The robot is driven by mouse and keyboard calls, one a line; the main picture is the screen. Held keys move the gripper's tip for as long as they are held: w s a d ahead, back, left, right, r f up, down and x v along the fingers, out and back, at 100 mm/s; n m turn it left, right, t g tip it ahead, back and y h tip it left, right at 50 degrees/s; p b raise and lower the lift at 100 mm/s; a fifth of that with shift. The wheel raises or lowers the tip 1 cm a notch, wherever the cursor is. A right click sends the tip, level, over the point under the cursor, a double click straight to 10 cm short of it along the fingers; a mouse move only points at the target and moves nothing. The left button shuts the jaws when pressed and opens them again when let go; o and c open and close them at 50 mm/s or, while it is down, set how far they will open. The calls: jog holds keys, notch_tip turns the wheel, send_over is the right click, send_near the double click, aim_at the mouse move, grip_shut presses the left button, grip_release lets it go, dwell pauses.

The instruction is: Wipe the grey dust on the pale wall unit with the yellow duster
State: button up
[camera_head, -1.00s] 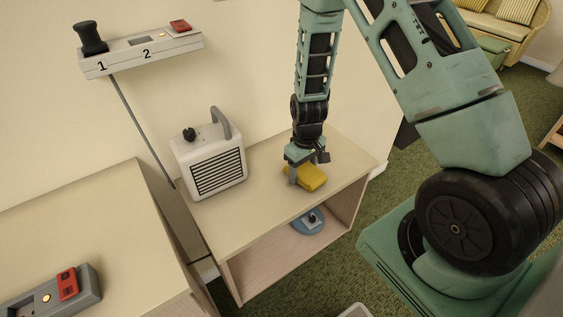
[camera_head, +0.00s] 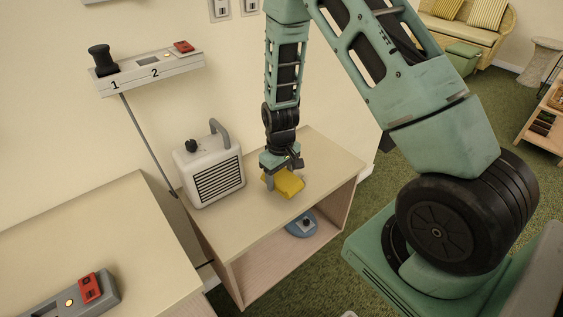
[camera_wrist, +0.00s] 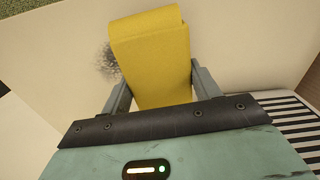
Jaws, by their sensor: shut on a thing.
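The yellow duster (camera_head: 286,183) is between the fingers of my gripper (camera_head: 281,173), which is shut on it. In the head view it is low over the top of the pale wall unit (camera_head: 240,222), at or very near the surface; I cannot tell whether it touches. In the wrist view the duster (camera_wrist: 152,60) stretches forward from the fingers (camera_wrist: 155,88). A patch of grey dust (camera_wrist: 107,62) shows on the pale top just left of the duster, partly hidden by it. I cannot make out the dust in the head view.
A blue round device (camera_head: 301,224) is on the shelf below. A wall shelf (camera_head: 150,72) holds a black and a red item. A grey box with a red switch (camera_head: 90,288) is at lower left.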

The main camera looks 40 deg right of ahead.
aim_at(280, 175)
jog(key=shift+r+p, duration=1.8)
jog(key=shift+r, duration=0.75)
